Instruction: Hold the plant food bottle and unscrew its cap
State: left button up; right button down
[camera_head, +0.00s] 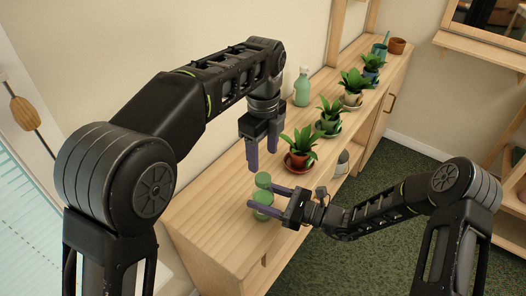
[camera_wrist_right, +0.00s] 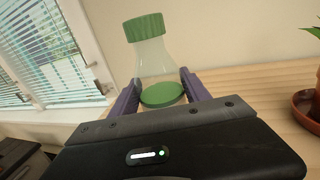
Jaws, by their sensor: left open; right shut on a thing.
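The plant food bottle (camera_head: 262,198) is at the near left part of the wooden cabinet top. In the right wrist view it has a clear body (camera_wrist_right: 153,60), green at the bottom, and a ribbed green cap (camera_wrist_right: 144,27) on its neck. My right gripper (camera_head: 257,197) is shut on the bottle body, one finger on each side; the fingers also show in the right wrist view (camera_wrist_right: 160,88). My left gripper (camera_head: 262,159) is open and empty, its fingers pointing down just above the cap (camera_head: 263,179), apart from it. I cannot tell whether the bottle's base touches the wood.
Several potted plants stand in a row along the cabinet (camera_head: 205,225), the nearest in a red pot (camera_head: 298,161). A pale green bottle (camera_head: 302,88) stands by the wall. The cabinet's near left end is clear.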

aim_at(263, 177)
pick_arm(q)
jog(key=shift+f, duration=4)
jog(key=shift+c, duration=0.6)
grip_shut()
